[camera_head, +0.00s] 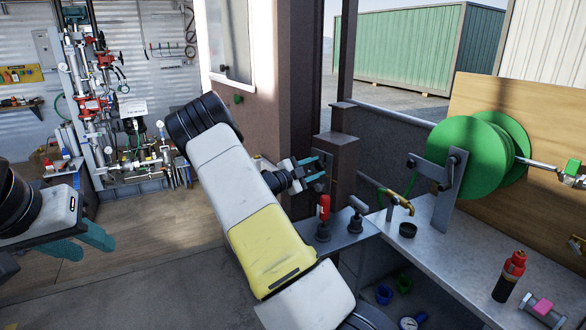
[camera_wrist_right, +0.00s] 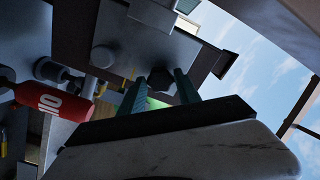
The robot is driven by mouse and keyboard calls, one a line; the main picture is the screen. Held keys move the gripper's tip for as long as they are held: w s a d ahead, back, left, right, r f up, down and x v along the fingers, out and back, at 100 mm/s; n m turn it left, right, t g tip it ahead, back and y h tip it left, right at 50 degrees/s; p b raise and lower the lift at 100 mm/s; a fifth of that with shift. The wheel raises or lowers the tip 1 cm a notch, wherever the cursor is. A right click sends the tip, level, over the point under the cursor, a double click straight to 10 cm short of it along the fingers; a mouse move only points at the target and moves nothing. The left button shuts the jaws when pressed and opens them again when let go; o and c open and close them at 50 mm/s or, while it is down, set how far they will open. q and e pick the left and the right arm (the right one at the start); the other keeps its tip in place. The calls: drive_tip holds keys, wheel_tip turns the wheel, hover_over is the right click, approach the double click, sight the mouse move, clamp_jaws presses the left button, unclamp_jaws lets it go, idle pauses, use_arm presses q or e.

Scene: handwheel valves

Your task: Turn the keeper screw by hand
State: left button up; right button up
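My right gripper (camera_head: 318,168) reaches out from behind my forearm to the brown post beside the bench, its teal fingers apart. In the right wrist view, the fingers (camera_wrist_right: 160,82) stand apart on either side of a small dark knob (camera_wrist_right: 161,77) on a grey plate. This knob may be the keeper screw; I cannot tell for sure, nor whether the fingers touch it. My left gripper (camera_head: 94,242) hangs at the lower left, away from the bench, with its teal fingers apart and empty.
Further right are a green hose reel (camera_head: 468,155), a brass tap (camera_head: 400,200) and a red-capped bottle (camera_head: 509,277). Pipework (camera_head: 90,105) stands at the back left.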

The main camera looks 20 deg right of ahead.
drive_tip(key=shift+o, duration=0.8)
drive_tip(key=v, duration=0.6)
drive_tip(key=shift+a, duration=0.1)
